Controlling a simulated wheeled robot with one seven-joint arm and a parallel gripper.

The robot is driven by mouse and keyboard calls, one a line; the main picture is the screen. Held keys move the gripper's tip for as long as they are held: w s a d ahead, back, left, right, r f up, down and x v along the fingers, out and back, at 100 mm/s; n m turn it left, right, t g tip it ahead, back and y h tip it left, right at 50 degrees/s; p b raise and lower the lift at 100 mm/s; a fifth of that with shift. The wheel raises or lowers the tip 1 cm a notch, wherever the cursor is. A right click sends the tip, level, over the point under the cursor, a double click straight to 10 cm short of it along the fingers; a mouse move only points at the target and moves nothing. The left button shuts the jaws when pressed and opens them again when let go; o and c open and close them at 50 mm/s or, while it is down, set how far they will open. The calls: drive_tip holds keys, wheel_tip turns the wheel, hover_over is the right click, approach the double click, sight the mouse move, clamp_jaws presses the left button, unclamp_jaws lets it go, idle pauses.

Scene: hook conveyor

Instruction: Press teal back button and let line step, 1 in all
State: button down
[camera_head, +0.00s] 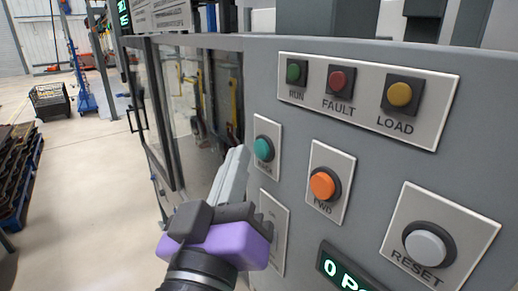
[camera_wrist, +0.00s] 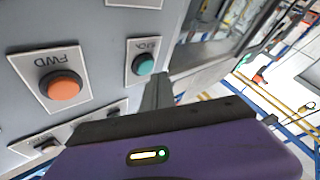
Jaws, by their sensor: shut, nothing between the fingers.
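The teal back button (camera_head: 264,148) sits on a white plate at the left edge of the grey panel, and its label is partly hidden. It also shows in the wrist view (camera_wrist: 145,65), just beyond the fingers. My gripper (camera_head: 240,152) is shut and empty, with its tips close to the left of the teal button in the head view. I cannot tell whether the tips touch the plate. The orange FWD button (camera_head: 323,185) is to the right of the teal one and also shows in the wrist view (camera_wrist: 64,87).
The panel carries a grey RESET button (camera_head: 427,245), RUN (camera_head: 294,72), FAULT (camera_head: 338,82) and LOAD (camera_head: 399,94) lamps, and a green display (camera_head: 345,270). A plate (camera_head: 272,230) below the teal button is partly hidden by my gripper. Open floor (camera_head: 95,200) lies left.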

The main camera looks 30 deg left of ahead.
drive_tip(key=shift+w+d, duration=0.15)
drive_tip(key=shift+w, duration=0.2)
